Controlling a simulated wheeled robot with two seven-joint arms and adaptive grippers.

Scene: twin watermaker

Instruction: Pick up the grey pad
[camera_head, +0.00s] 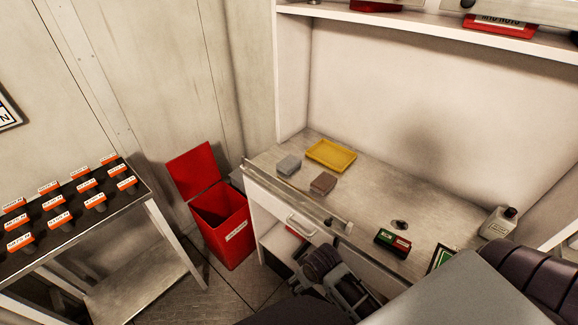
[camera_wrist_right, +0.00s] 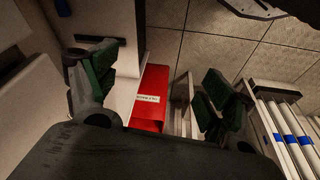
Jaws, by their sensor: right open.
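The grey pad (camera_head: 289,165) lies on the metal worktop (camera_head: 375,195), left of the yellow tray (camera_head: 331,155). A brown pad (camera_head: 323,184) lies nearer the front edge, to its right. My right gripper (camera_head: 328,262) is in front of the worktop, well apart from the grey pad. In the right wrist view its green-padded fingers (camera_wrist_right: 155,85) are spread with nothing between them. The grey pad does not show in that view. I do not see my left gripper.
A red open bin (camera_head: 225,225) stands left of the worktop and also shows in the right wrist view (camera_wrist_right: 150,98). A rail (camera_head: 300,198) runs along the worktop's front edge. A green and red box (camera_head: 392,242) and a bottle (camera_head: 498,223) stand to the right.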

